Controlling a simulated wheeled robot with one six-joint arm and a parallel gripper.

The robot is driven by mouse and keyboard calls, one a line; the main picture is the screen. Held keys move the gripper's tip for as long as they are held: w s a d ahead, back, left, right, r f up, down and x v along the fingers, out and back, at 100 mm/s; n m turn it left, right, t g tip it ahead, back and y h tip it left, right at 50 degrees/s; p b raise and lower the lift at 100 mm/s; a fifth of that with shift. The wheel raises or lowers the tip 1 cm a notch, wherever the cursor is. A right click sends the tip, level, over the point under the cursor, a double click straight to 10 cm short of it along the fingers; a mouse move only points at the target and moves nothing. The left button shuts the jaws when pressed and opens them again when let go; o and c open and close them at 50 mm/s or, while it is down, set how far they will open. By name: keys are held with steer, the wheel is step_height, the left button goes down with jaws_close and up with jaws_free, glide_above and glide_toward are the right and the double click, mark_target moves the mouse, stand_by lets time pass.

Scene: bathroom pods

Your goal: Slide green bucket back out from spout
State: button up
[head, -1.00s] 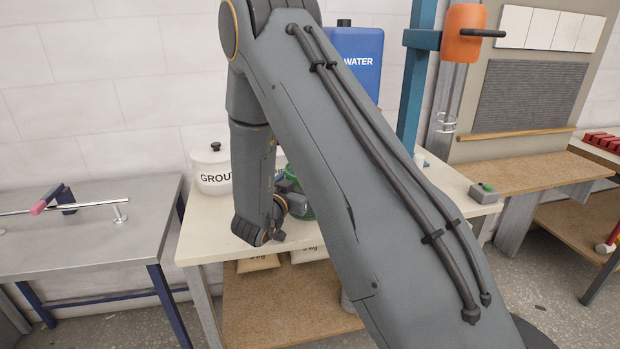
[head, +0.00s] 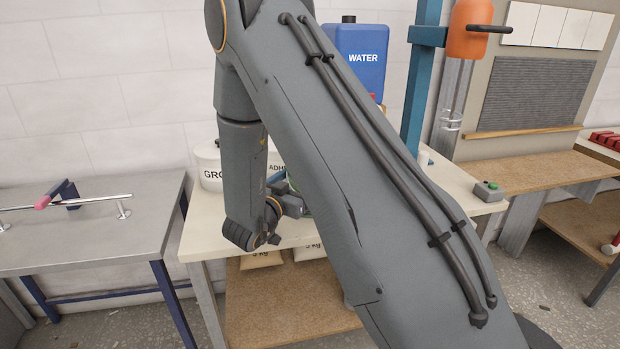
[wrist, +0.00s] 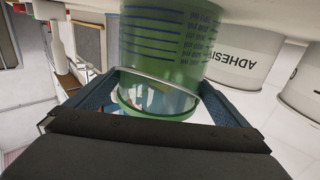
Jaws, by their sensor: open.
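The green bucket (wrist: 165,45) has measuring marks on its side and fills the upper middle of the wrist view, which is turned upside down. My gripper (wrist: 160,84) is open, with one blue finger on each side of the bucket. I cannot tell whether either finger touches it. In the head view my arm hides nearly all of the bucket and the gripper's fingers. The blue WATER tank (head: 357,60) stands behind the arm. Its spout is hidden.
A white GROUT tub (head: 208,168) stands at the bench's left, and an ADHESIVE tub (wrist: 240,55) stands near the bucket. A metal table (head: 90,240) is at the left.

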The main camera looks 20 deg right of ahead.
steer(key=v, duration=0.5)
steer(key=shift+b, duration=0.4)
